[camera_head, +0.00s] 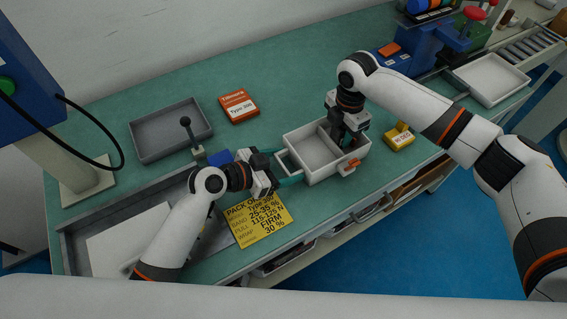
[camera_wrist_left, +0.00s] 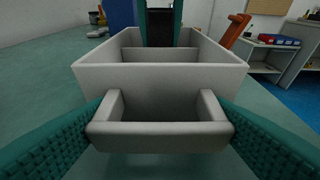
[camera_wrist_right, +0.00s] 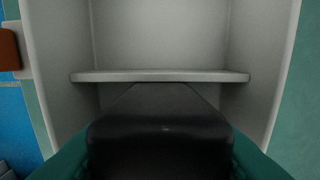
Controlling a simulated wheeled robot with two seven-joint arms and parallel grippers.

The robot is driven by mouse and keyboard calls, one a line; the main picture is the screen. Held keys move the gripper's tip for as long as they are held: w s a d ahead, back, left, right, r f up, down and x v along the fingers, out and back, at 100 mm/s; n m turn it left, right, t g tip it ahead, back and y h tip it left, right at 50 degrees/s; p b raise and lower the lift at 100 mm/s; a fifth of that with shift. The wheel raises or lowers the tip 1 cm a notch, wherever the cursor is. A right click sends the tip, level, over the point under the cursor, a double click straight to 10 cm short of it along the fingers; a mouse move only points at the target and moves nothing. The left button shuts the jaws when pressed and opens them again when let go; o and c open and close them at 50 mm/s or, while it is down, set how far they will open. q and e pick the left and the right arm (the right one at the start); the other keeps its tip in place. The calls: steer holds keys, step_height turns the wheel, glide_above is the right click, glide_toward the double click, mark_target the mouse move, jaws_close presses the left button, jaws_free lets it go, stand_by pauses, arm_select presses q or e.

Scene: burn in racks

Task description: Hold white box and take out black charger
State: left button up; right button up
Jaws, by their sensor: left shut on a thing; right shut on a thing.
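The white box (camera_head: 302,137) stands on the green bench, with a divider making two compartments. My left gripper (camera_head: 286,172) is shut on the handle at the box's left end; the handle (camera_wrist_left: 160,135) sits between the green fingers in the left wrist view. My right gripper (camera_head: 347,140) reaches down into the box's right compartment from above. It is shut on the black charger (camera_wrist_right: 160,135), which shows between its fingers beside the divider (camera_wrist_right: 160,76) in the right wrist view. In the head view the charger is mostly hidden by the gripper. I cannot tell whether it touches the box floor.
A grey tray (camera_head: 172,146) and an orange Type 300 box (camera_head: 239,106) lie behind. A yellow instruction card (camera_head: 258,222) lies in front, near the bench edge. A yellow labelled block (camera_head: 399,138) is right of the box. The bench behind the box is clear.

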steer(key=o, duration=0.5)
steer(key=shift+c, duration=0.2)
jaws_close()
steer(key=shift+r, duration=3.65)
arm_select(q)
steer(key=o, duration=1.4)
steer(key=shift+c, duration=0.2)
